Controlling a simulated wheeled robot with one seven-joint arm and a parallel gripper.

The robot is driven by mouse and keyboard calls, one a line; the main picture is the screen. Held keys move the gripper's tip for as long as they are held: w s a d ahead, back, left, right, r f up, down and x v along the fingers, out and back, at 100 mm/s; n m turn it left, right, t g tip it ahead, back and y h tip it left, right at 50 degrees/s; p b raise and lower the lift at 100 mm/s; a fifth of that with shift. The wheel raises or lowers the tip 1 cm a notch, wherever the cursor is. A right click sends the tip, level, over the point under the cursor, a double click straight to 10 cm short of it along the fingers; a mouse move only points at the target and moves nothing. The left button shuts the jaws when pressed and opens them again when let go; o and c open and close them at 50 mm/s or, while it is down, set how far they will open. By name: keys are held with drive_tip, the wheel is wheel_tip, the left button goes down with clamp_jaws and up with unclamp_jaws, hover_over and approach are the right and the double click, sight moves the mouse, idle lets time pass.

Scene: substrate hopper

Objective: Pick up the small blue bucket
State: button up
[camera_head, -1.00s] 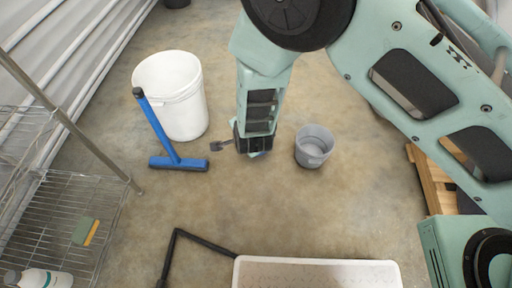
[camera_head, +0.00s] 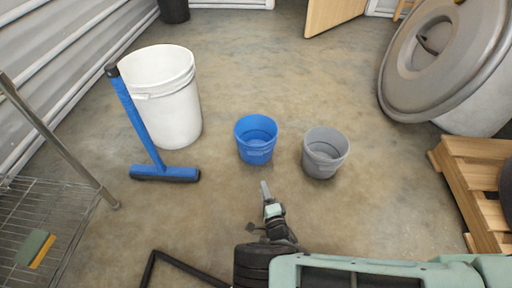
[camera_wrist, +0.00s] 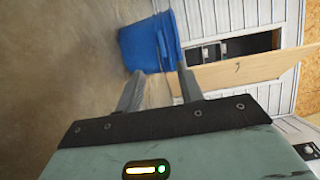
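The small blue bucket (camera_head: 256,150) stands upright on the floor in the head view, between the white bucket and the grey one. My gripper (camera_head: 265,190) is low on the near side of it, with a visible floor gap between them. In the wrist view the blue bucket (camera_wrist: 140,47) is tilted in the picture and lies just beyond the fingertips. My gripper's two fingers (camera_wrist: 160,72) are apart with nothing between them. The bucket's handle is hard to make out in the head view.
A grey bucket (camera_head: 323,163) stands close on the right. A large white bucket (camera_head: 172,112) and a blue squeegee (camera_head: 148,140) are on the left, near a wire shelf (camera_head: 50,215). A wooden pallet (camera_head: 470,190) and large grey bin (camera_head: 440,60) are on the right.

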drive_tip(key=b, duration=0.5)
approach(253, 156)
drive_tip(key=x, duration=0.3)
drive_tip(key=b+x, duration=0.4)
drive_tip(key=x, duration=0.2)
drive_tip(key=shift+b, duration=0.4)
clamp_jaws()
